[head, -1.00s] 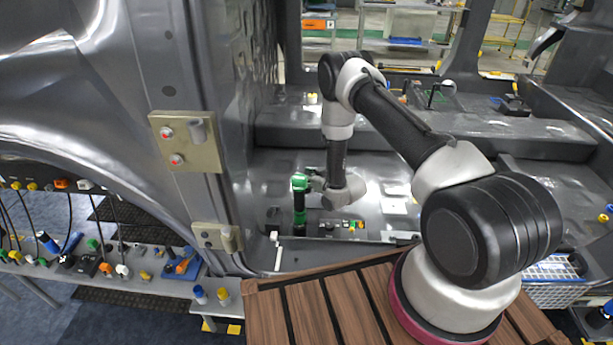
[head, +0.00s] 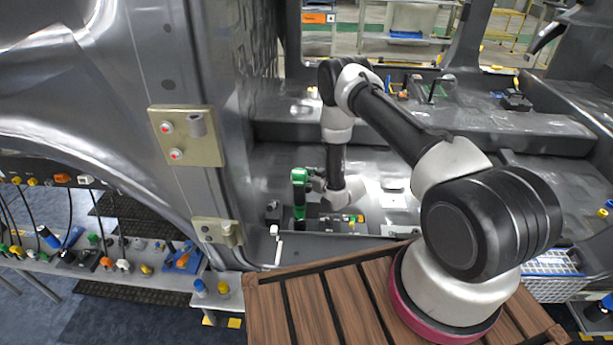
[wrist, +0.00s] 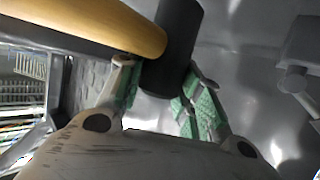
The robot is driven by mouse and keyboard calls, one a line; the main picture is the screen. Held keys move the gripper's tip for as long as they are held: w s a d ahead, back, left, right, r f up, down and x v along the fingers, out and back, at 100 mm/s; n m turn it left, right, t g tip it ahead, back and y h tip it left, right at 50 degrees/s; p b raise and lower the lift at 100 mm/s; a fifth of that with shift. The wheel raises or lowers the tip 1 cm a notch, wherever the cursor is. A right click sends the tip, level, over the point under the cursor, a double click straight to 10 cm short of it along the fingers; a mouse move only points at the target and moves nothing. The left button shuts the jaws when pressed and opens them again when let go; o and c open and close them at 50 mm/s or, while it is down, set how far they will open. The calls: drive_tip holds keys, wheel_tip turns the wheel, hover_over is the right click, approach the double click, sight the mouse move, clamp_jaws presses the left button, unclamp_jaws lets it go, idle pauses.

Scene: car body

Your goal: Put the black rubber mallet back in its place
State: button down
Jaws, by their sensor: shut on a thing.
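The mallet's black head (wrist: 177,42) shows in the wrist view. Its light wooden handle (wrist: 95,22) runs off to the upper left. My gripper (wrist: 160,90), with green pads on its fingers, is shut on the black head, one finger on each side. In the head view my gripper (head: 315,182) is low inside the car body, pointing left. I cannot make out the mallet there. The mallet's place cannot be picked out for sure.
A green-and-black upright tool (head: 299,195) stands close to my gripper. A tray of small parts (head: 345,223) lies beside it. The door pillar with hinge brackets (head: 185,137) rises at the left. A shelf with several tools (head: 145,250) stands at lower left.

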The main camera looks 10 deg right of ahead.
drive_tip(key=shift+f, duration=1.35)
drive_tip(key=shift+f, duration=0.2)
drive_tip(key=c, duration=0.9)
unclamp_jaws()
drive_tip(key=shift+s, duration=0.1)
drive_tip(key=v, duration=1.1)
drive_tip(key=shift+s+d+r, duration=0.25)
drive_tip(key=shift+s, duration=0.05)
